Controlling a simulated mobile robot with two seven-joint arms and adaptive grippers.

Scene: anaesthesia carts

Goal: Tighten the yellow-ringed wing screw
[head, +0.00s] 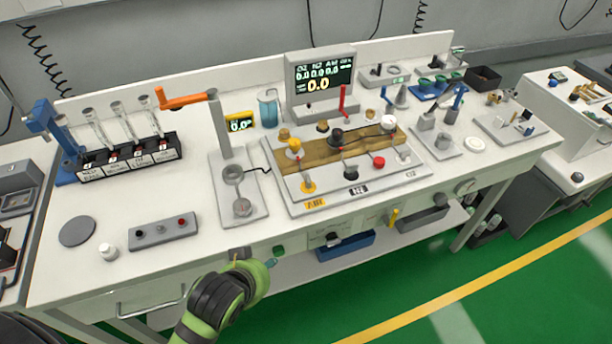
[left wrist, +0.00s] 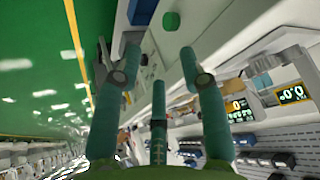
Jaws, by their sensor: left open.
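My left gripper (head: 256,258) is low in the head view, in front of the bench's front panel, its fingers partly hidden by my wrist. The left wrist view shows its teal fingers (left wrist: 158,62) spread apart with nothing between them. A yellow-topped knob (head: 295,145) and a yellow knob (head: 307,186) by the AIR label stand on the bench block, well above and right of the gripper. A small yellow part (head: 394,216) sits on the front panel farther right. My right gripper is not in view.
A green button (head: 279,250) is on the front panel close to the gripper; it also shows in the wrist view (left wrist: 171,21). A blue bin (head: 345,246) sits below the panel. A post with an orange lever (head: 183,101) rises from the bench. The green floor ahead is clear.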

